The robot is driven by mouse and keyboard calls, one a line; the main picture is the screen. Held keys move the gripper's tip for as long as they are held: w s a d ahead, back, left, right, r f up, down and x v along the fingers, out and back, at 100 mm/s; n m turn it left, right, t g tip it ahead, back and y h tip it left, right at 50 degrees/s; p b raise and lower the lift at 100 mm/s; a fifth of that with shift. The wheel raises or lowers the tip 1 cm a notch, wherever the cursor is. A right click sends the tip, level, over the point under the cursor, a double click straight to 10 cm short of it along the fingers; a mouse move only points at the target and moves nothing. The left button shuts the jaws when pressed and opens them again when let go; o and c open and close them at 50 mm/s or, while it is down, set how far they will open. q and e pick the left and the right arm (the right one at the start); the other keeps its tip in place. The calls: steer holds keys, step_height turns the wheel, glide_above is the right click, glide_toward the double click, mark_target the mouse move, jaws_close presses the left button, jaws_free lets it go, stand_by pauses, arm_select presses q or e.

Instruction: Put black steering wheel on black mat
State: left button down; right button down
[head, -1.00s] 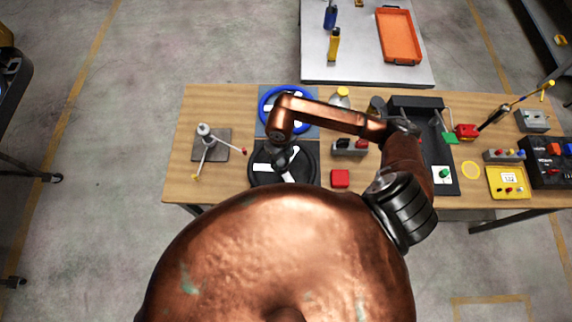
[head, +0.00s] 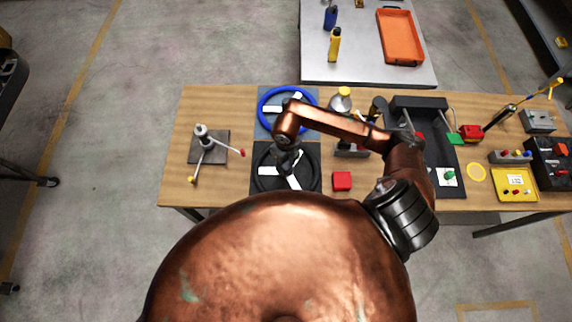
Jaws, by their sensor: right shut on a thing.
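The black steering wheel (head: 262,184) has a black rim and white spokes. It shows over the black mat (head: 316,148) on the wooden table, in the middle left. I cannot tell whether the wheel touches the mat. My right gripper (head: 286,160) points down over the wheel and is shut on it; my own forearm and wrist partly hide the grip. The near edge of the mat is close to my copper-coloured body. My left gripper is not in view.
A blue steering wheel (head: 262,110) lies on a blue-grey mat just behind. A stand with coloured-tipped arms (head: 203,142) is to the left. A red block (head: 342,181) is to the right. Farther right are a black tray (head: 447,140) and a yellow box (head: 512,185).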

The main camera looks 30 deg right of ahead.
steer(key=shift+f, duration=0.15)
steer(key=c, duration=1.4)
jaws_free()
steer(key=shift+o, duration=0.2)
steer(key=shift+r, duration=0.5)
step_height(320, 180, up, 11)
steer(key=b, duration=0.2)
steer(key=shift+r, duration=0.2)
